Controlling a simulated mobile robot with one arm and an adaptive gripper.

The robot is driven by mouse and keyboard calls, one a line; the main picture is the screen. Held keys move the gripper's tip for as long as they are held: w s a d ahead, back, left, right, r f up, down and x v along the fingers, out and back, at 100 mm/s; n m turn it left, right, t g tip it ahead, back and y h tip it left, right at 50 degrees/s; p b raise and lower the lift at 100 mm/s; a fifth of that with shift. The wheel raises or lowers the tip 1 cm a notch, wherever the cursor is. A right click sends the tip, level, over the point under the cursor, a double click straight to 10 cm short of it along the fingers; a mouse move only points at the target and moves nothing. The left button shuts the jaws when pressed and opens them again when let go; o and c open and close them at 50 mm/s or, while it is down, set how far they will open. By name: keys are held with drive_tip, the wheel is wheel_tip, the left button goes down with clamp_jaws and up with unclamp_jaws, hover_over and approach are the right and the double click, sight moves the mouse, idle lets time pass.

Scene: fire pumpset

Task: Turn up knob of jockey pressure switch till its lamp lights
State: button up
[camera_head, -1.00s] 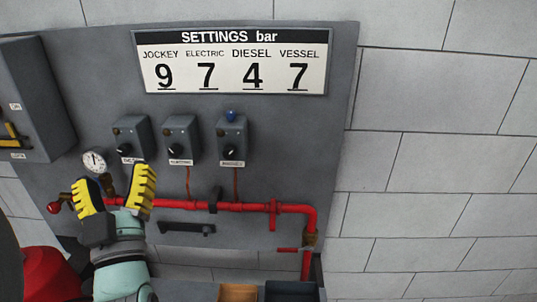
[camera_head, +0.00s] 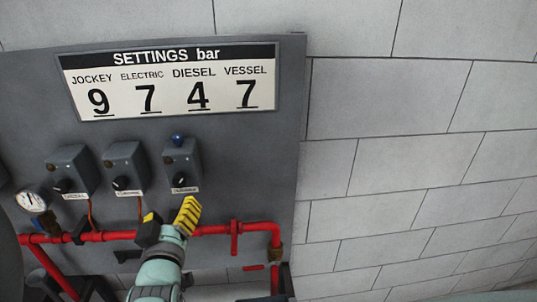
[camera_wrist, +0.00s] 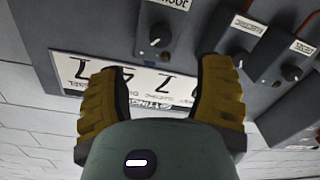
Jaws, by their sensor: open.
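Three grey pressure switch boxes hang in a row on the panel, each with a black knob and a small label that I cannot read surely, so which is the jockey switch is unclear. They are the left box (camera_head: 70,172), the middle box (camera_head: 126,168) and the right box (camera_head: 182,162), which has a blue cap (camera_head: 178,139) on top. Small dull round lamps sit on their fronts; none looks lit. My gripper (camera_head: 169,217) is open and empty, below the right box. In the upside-down wrist view, the right box's knob (camera_wrist: 155,42) shows ahead of my open fingers (camera_wrist: 160,75).
The settings board (camera_head: 168,82) reads jockey 9, electric 7, diesel 4, vessel 7. A red pipe (camera_head: 255,228) runs below the boxes, behind my gripper. A round gauge (camera_head: 32,200) is at the far left. The block wall (camera_head: 400,150) at right is bare.

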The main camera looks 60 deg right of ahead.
sight(180, 183)
drive_tip(key=p+x, duration=0.5)
drive_tip(key=x, duration=0.3)
drive_tip(key=shift+r, duration=0.15)
drive_tip(key=shift+p+x, duration=0.65)
drive_tip(key=shift+x, duration=0.35)
clamp_jaws()
drive_tip(key=shift+f, duration=0.25)
drive_tip(key=shift+d+b, duration=0.1)
drive_tip(key=shift+b, duration=0.2)
